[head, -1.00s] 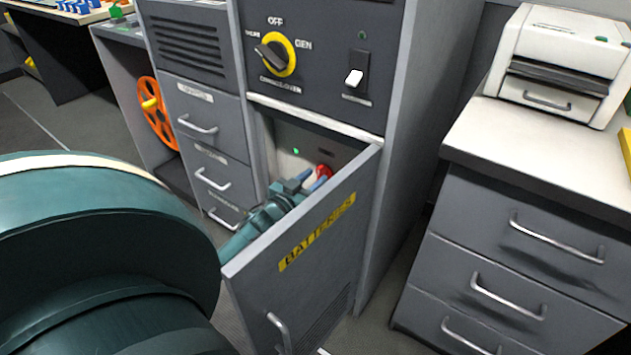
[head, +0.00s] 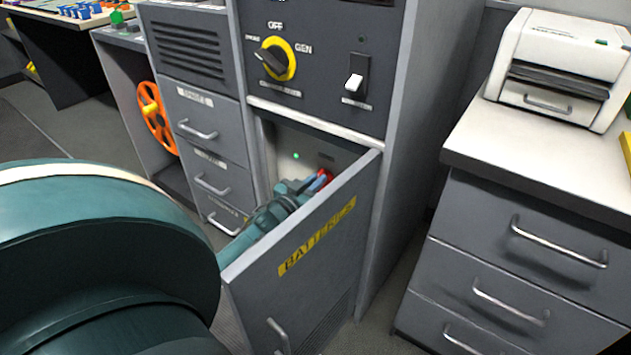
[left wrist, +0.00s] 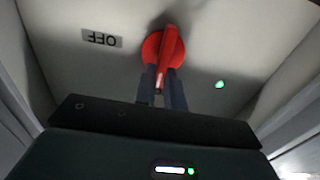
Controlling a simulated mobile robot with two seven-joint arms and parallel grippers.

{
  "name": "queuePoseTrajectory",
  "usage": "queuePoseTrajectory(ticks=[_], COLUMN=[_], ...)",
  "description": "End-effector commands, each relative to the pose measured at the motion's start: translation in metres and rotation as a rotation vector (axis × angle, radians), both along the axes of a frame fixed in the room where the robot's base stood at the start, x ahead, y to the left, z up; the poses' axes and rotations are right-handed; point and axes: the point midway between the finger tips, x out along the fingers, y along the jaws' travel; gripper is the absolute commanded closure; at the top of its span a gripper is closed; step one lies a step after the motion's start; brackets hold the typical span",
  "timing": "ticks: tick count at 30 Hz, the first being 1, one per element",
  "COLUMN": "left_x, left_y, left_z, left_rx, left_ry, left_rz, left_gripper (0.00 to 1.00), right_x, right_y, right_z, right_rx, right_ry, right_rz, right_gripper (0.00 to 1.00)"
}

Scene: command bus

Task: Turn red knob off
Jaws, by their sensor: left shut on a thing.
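The red knob (left wrist: 170,45) is on the pale back panel inside the battery compartment. In the left wrist view its bar stands nearly along the fingers, and the OFF label (left wrist: 102,38) is to its left. My left gripper (left wrist: 163,84) is shut on the bar of the knob, one finger on each side. In the head view the left gripper (head: 310,184) reaches in behind the open BATTERIES door (head: 315,255), and only a bit of the red knob (head: 325,174) shows. My right gripper is out of view.
A green light (left wrist: 220,84) glows beside the knob, and it also shows in the head view (head: 296,156). The compartment walls and the open door stand close around my left arm. A yellow rotary switch (head: 277,59) and a white rocker switch (head: 355,84) are above.

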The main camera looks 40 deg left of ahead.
Motion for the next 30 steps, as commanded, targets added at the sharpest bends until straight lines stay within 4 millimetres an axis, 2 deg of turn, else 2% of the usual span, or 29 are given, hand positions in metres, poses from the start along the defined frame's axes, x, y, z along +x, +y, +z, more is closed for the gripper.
queuePoseTrajectory(ticks=[8,14,30], left_x=[0.0,0.0,0.001], left_y=[-0.001,-0.002,-0.011], left_z=[0.0,0.0,-0.004], left_rx=[0.022,0.11,0.588], left_ry=[0.003,0.013,0.067], left_rz=[0.0,0.0,0.0], left_gripper=[1.0,1.0,1.0], right_x=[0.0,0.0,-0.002], right_y=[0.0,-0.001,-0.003], right_z=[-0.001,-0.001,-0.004], right_rx=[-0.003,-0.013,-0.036], right_ry=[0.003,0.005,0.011], right_rz=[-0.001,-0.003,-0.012], right_gripper=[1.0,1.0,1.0])
